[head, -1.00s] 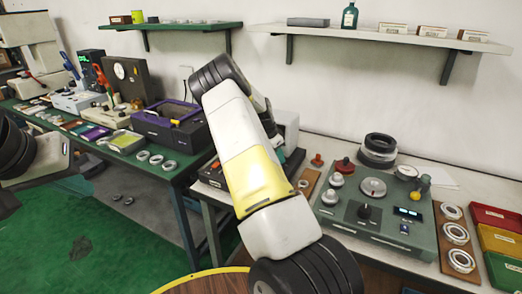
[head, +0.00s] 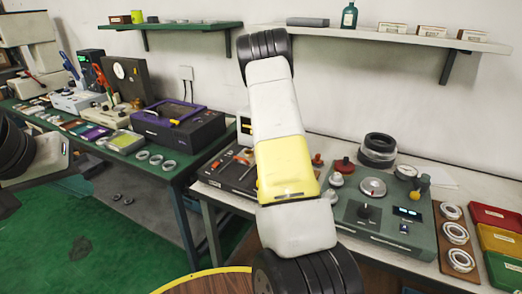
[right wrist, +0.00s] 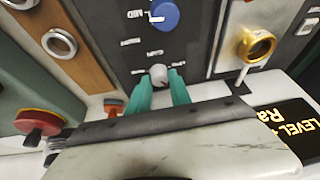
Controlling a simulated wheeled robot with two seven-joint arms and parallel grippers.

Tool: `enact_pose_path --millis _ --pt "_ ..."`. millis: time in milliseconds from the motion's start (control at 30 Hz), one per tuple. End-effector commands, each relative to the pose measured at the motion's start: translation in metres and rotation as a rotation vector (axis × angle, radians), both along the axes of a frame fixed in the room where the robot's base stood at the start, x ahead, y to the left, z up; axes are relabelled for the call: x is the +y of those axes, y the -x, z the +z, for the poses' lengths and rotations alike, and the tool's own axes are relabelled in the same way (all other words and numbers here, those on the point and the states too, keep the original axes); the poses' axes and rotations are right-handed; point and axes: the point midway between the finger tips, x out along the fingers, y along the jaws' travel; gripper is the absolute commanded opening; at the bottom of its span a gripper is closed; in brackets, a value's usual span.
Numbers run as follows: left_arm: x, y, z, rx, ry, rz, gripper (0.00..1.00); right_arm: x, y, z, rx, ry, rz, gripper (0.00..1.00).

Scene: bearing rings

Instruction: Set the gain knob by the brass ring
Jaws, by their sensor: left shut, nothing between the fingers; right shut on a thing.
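The gain knob (right wrist: 158,75) is a small pale grey knob on a dark panel in the right wrist view, beside a GAIN label. My right gripper (right wrist: 161,88) has its two green fingers closed on the sides of this knob. The brass ring (right wrist: 258,46) is on the same unit, to the right and apart from the fingers. A lit display (right wrist: 282,125) reads LEVEL and is partly cut off. In the head view my right arm hides the knob and the right gripper. My left gripper (head: 76,186) is at the left edge, empty and only partly seen.
A blue knob (right wrist: 164,14) sits just beyond the gain knob. A red knob (right wrist: 38,122) and a wooden board (right wrist: 88,45) with metal rings are to the left. In the head view a green machine (head: 385,225) and coloured trays (head: 497,240) stand on the right bench.

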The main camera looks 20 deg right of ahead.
Motion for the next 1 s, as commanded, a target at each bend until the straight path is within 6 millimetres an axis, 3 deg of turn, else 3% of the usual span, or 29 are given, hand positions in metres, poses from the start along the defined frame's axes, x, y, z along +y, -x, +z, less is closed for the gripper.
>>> enact_pose_path --millis 500,1000 --pt "0.0000 0.0000 0.0000 0.000 0.000 0.000 0.00 -0.0030 -0.0002 0.0015 -0.005 0.001 0.341 0.00" --pt "0.0000 0.0000 0.0000 0.000 0.000 0.000 0.00 -0.0025 -0.0007 0.0013 -0.003 0.002 0.409 0.00"
